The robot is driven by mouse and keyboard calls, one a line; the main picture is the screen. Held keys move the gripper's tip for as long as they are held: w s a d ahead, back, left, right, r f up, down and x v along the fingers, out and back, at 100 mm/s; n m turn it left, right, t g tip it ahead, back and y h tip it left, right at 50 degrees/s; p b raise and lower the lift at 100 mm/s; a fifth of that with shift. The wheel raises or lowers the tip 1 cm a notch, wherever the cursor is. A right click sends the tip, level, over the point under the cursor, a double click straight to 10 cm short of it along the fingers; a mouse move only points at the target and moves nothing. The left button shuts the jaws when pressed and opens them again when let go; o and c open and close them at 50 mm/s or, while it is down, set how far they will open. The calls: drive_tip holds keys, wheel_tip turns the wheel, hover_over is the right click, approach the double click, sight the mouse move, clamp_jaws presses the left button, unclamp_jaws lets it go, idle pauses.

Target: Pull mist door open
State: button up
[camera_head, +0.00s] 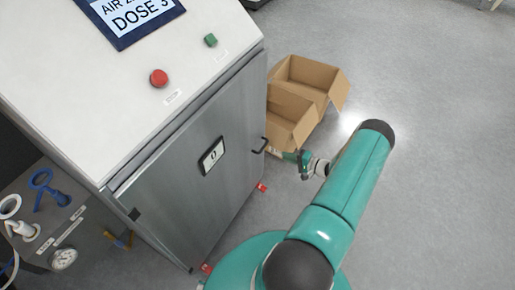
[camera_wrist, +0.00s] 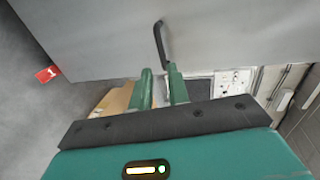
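The grey metal mist door (camera_head: 195,165) is on the front of the white-topped washer and looks shut. Its dark bar handle (camera_head: 260,146) is near the door's right edge. My gripper (camera_head: 303,157) is just right of the handle, apart from it in the head view. In the wrist view, the door (camera_wrist: 100,35) fills the top and the black handle (camera_wrist: 160,45) stands just beyond the green fingertips. My gripper (camera_wrist: 160,80) has its two fingers apart with a gap between them, and nothing is held. The handle's near end is close to the right finger; contact cannot be told.
Open cardboard boxes (camera_head: 295,100) stand on the floor right of the washer, behind my gripper. The washer top has a red button (camera_head: 159,78) and a green button (camera_head: 210,40). Small red tags (camera_head: 262,187) are near the door's base. Floor at right is clear.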

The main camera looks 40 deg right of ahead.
sight(262, 148)
drive_tip(key=x, duration=1.3)
drive_tip(key=shift+w+f, duration=0.1)
drive_tip(key=shift+w, duration=0.05)
clamp_jaws()
